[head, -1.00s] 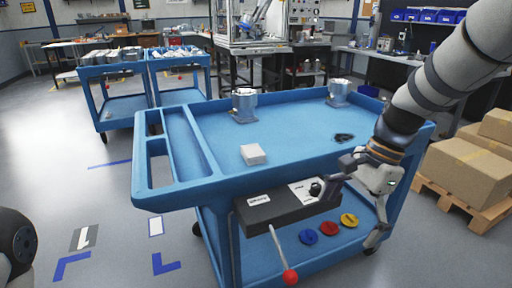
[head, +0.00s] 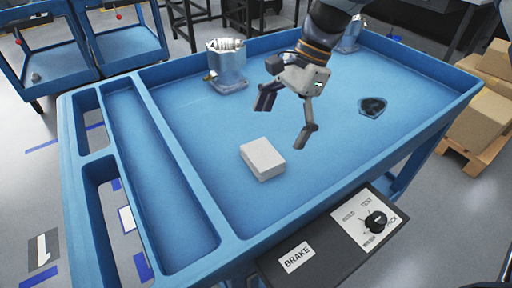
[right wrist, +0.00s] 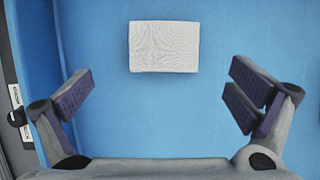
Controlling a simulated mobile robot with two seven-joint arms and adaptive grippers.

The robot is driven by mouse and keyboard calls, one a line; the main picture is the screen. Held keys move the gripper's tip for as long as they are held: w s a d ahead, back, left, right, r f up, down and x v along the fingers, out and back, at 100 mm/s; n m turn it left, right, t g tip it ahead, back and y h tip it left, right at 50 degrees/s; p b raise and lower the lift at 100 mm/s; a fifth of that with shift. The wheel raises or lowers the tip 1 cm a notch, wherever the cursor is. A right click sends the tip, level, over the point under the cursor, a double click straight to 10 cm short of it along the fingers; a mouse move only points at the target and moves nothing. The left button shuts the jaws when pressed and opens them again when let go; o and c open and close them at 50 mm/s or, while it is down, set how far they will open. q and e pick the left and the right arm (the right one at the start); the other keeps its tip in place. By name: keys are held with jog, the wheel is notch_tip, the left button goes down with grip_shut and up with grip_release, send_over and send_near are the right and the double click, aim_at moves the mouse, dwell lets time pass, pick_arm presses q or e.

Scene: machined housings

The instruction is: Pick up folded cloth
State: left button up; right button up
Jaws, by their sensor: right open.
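The folded cloth (head: 262,159) is a small whitish block lying flat on the blue cart top (head: 330,160). It also shows in the right wrist view (right wrist: 163,46), ahead of the fingers and apart from them. My right gripper (head: 285,118) is open and empty, above the cart top, behind and slightly to the right of the cloth. Its two fingers also show at either side of the right wrist view (right wrist: 158,98). My left gripper is not in these views.
A grey metal housing (head: 227,68) stands behind the cloth, and another (head: 350,36) is partly hidden behind my right arm. A dark object (head: 372,107) lies to the right. A brake panel (head: 335,235) is at the front edge. The front right of the cart top is clear.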

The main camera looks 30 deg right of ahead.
aim_at(263, 153)
jog(key=x, duration=0.8)
jog(key=shift+w+a+r, duration=0.15)
jog(key=shift+w, duration=0.1)
jog(key=c, duration=1.1)
